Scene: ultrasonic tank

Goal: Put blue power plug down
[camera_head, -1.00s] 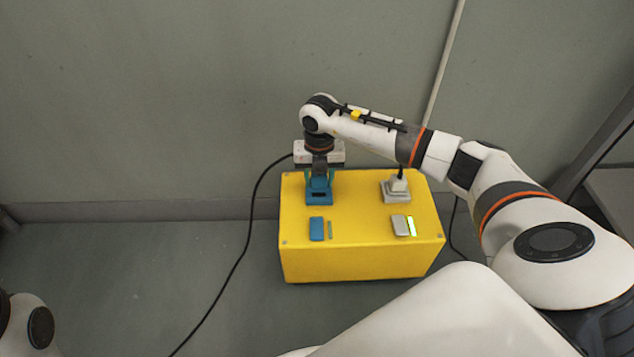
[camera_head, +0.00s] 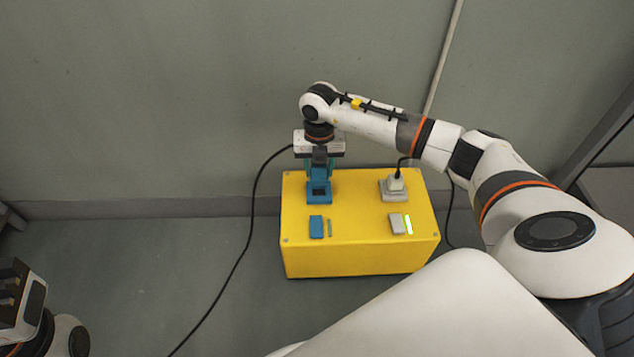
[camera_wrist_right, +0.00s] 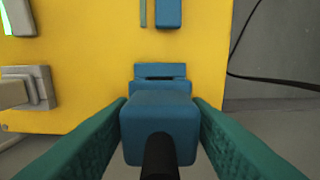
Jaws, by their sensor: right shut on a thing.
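My right gripper (camera_head: 320,174) is shut on the blue power plug (camera_wrist_right: 158,125), one teal finger on each side of it in the right wrist view. A black cable runs from the plug's back. Beyond the plug is the blue socket (camera_head: 319,193) on top of the yellow box (camera_head: 360,262); its dark opening shows in both views. The plug appears apart from the socket, held just above it. In the head view the fingers mostly hide the plug. Part of my left gripper (camera_head: 14,290) shows at the lower left edge; its jaw opening is unclear.
A grey plug (camera_head: 396,183) sits in a grey socket on the box's right side. In front are a blue switch (camera_head: 316,227) and a grey switch (camera_head: 396,224) beside a lit green indicator. The black cable (camera_head: 250,232) trails left across clear floor. A wall stands behind.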

